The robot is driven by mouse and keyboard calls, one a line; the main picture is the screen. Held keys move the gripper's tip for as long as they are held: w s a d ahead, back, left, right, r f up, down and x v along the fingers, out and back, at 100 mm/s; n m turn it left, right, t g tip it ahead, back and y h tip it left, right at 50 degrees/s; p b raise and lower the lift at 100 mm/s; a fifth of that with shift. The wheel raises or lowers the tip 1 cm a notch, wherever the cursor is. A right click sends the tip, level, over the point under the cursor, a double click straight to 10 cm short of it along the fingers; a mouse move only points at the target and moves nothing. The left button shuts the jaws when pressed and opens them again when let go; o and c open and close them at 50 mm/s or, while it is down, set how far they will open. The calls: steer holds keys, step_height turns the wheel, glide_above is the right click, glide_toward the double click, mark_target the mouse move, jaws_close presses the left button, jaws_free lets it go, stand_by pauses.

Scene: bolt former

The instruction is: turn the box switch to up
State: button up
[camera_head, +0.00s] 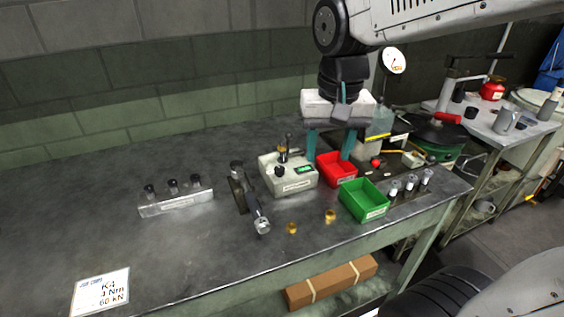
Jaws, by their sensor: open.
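The pale switch box (288,176) stands on the grey workbench. It has a small green display, a dark knob and an upright stem on top. The way the switch points is too small to tell. My gripper (330,150) hangs pointing down above and behind the box, to its right. Its two teal fingers are spread apart with nothing seen between them. The left finger is close to the box's back right side in the picture. The right finger overlaps the red bin. Whether either finger touches anything cannot be told.
The red bin (337,172) and green bin (363,203) stand right of the box. A dark metal tool (249,203) lies to its left, and two brass pieces (292,228) lie in front. A metal rack (176,201) is farther left. The bench's left front is mostly clear.

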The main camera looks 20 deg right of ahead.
steer(key=w+a+f+m, duration=0.1)
steer(key=w+f+m, duration=0.25)
steer(key=w, duration=0.85)
steer(key=m, duration=0.2)
glide_above(279, 168)
steer(key=shift+g, duration=0.4)
step_height(279, 168, down, 5)
steer(key=shift+s+r, duration=0.1)
steer(key=shift+s, duration=0.05)
steer(key=shift+f, duration=0.35)
step_height(279, 168, down, 7)
steer(key=shift+f, duration=0.15)
steer(key=c, duration=1)
